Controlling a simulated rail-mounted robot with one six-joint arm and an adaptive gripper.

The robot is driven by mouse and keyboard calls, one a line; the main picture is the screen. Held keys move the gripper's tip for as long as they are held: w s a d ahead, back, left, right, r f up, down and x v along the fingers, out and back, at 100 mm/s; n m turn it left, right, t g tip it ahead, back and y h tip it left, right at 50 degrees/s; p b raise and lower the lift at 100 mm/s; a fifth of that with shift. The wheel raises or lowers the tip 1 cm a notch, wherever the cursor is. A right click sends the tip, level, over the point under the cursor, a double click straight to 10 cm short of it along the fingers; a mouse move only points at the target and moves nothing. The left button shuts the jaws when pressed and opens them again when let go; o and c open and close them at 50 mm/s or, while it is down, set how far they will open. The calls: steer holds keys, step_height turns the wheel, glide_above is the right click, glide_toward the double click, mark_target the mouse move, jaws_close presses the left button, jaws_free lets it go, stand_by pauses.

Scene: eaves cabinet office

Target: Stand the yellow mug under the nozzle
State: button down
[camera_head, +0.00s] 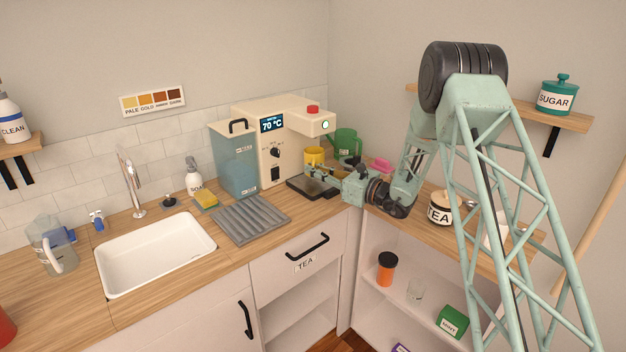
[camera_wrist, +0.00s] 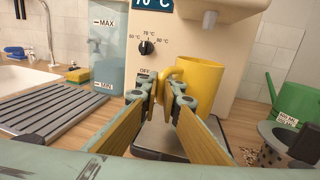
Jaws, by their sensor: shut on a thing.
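The yellow mug (camera_head: 314,156) is upright at the front of the cream hot-water machine (camera_head: 276,141). In the wrist view the yellow mug (camera_wrist: 198,84) is just beyond my fingertips, below and slightly left of the nozzle (camera_wrist: 210,19). My gripper (camera_head: 312,173) reaches in from the right over the dark drip tray (camera_head: 297,187). In the wrist view my gripper (camera_wrist: 168,92) is shut on the mug's near left side, probably its handle, which the fingers largely hide. The drip tray (camera_wrist: 160,141) lies beneath the fingers. I cannot tell whether the mug's base touches it.
A green watering can (camera_head: 347,143) stands right of the machine, with a grey perforated container (camera_wrist: 275,145) nearer. A ribbed drying mat (camera_head: 250,219) and a sponge (camera_head: 206,200) lie left. A tea jar (camera_head: 440,208) stands on the right counter.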

steer(key=shift+f+b, duration=0.5)
steer(key=shift+f, duration=1.25)
steer(key=shift+f, duration=0.15)
steer(key=c, duration=2.9)
jaws_free()
steer(key=shift+o, duration=0.2)
steer(key=shift+s+d, duration=0.1)
steer(key=shift+d, duration=0.05)
steer(key=p+v, duration=0.1)
steer(key=v, duration=1)
steer(key=shift+s+d+p, duration=0.2)
steer(key=shift+d+p, duration=0.1)
steer(key=shift+p, duration=0.05)
